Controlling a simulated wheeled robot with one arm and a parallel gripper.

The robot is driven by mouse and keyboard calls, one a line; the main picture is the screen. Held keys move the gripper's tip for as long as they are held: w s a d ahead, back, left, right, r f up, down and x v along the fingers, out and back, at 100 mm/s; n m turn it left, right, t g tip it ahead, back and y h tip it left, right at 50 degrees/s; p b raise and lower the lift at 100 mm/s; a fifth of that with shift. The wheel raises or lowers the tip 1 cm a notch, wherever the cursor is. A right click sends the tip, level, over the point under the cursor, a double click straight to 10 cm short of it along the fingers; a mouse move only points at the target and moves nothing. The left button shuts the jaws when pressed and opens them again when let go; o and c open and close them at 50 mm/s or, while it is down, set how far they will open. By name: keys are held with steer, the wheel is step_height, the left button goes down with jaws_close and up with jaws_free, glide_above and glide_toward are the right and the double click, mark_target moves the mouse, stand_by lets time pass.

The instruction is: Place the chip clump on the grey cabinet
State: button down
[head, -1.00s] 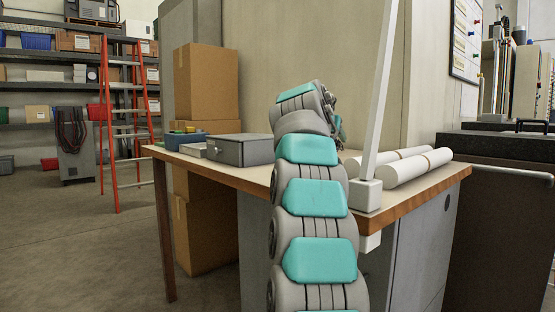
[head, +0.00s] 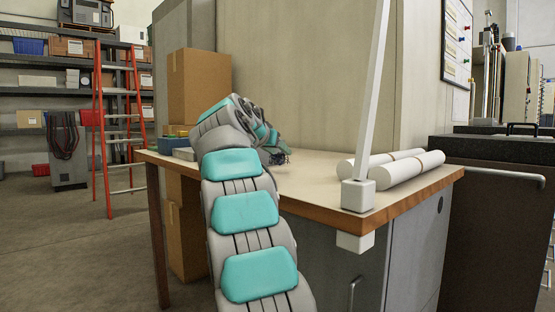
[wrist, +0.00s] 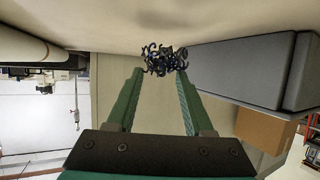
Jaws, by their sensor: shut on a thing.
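My gripper (wrist: 160,72) is shut on the chip clump (wrist: 163,60), a tangle of dark blue-grey curls between the green fingertips. In the head view the clump (head: 281,157) shows small beside my arm, over the desk; whether it touches the desktop is unclear. A grey cabinet (head: 415,255) with a handle stands under the right part of the desk. Another grey cabinet-like unit (head: 68,165), draped with dark cables, stands on the floor at the far left. I cannot tell which one the task means.
The wooden desk (head: 320,180) carries white rolls (head: 395,170) and a white post (head: 358,194) at its right edge. A grey box (wrist: 245,65) lies right of the clump in the wrist view. Cardboard boxes (head: 198,88) and a red ladder (head: 120,120) stand left.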

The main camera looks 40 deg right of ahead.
steer(key=shift+f, duration=0.9)
steer(key=shift+f+b, duration=0.2)
steer(key=shift+b, duration=0.1)
steer(key=shift+c, duration=1.4)
jaws_free()
steer(key=shift+r, duration=0.1)
steer(key=shift+r+p, duration=0.2)
steer(key=shift+p, duration=0.1)
steer(key=v, duration=1.2)
steer(key=shift+f+b, duration=0.15)
steer(key=shift+b, duration=0.2)
